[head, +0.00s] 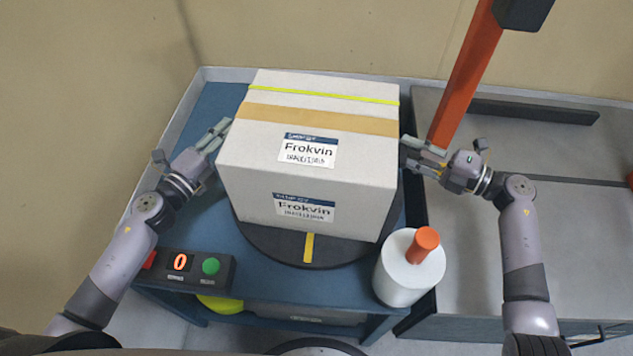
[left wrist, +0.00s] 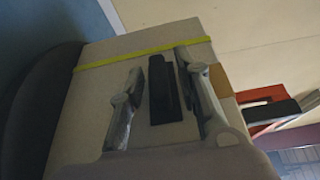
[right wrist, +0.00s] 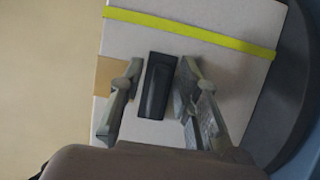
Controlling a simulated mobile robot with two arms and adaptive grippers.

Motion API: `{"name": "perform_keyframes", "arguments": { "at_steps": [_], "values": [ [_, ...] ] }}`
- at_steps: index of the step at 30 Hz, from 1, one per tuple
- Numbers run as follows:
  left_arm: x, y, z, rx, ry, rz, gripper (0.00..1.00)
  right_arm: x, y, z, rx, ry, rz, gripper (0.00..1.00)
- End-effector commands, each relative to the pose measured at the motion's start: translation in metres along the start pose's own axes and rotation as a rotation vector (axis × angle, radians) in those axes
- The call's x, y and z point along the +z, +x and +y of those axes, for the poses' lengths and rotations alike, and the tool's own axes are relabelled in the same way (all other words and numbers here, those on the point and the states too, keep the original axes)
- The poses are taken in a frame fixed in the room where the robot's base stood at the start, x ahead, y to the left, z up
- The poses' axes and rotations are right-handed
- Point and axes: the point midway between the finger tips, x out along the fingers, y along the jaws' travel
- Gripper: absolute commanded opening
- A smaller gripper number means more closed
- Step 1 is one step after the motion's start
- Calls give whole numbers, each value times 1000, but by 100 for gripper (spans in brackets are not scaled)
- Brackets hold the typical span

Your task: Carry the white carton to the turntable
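The white carton (head: 318,115) sits on the dark round turntable (head: 262,245) on the blue table. It has a brown tape band, a yellow-green strap and Frokvin labels. My left gripper (head: 217,137) is at the carton's left side, fingers apart. In the left wrist view its fingers (left wrist: 155,90) are on either side of a dark handle slot (left wrist: 166,90). My right gripper (head: 424,158) is at the right side, fingers apart. In the right wrist view its fingers (right wrist: 158,90) straddle another dark handle slot (right wrist: 155,88). I cannot tell whether either gripper touches the carton.
A white stretch-film roll (head: 405,272) with an orange core stands at the table's front right. A control box (head: 187,268) with a red 0 display and green button is at front left. An orange post (head: 463,75) rises behind the grey conveyor (head: 470,250) on the right.

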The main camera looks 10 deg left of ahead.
Motion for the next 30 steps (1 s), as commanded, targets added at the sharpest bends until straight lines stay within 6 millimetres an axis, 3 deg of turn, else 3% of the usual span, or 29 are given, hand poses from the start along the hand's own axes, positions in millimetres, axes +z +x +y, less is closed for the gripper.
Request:
{"name": "perform_keyframes", "arguments": {
  "at_steps": [9,14,30],
  "values": [
    [-1,0,0,0,-1,1,35,0,0,0,0,0,1,35],
    [-1,-11,1,1,-4,0,35,0,0,0,0,0,1,35],
    [-1,-106,2,2,-4,0,35,0,0,0,0,-1,1,35]
  ]
}}
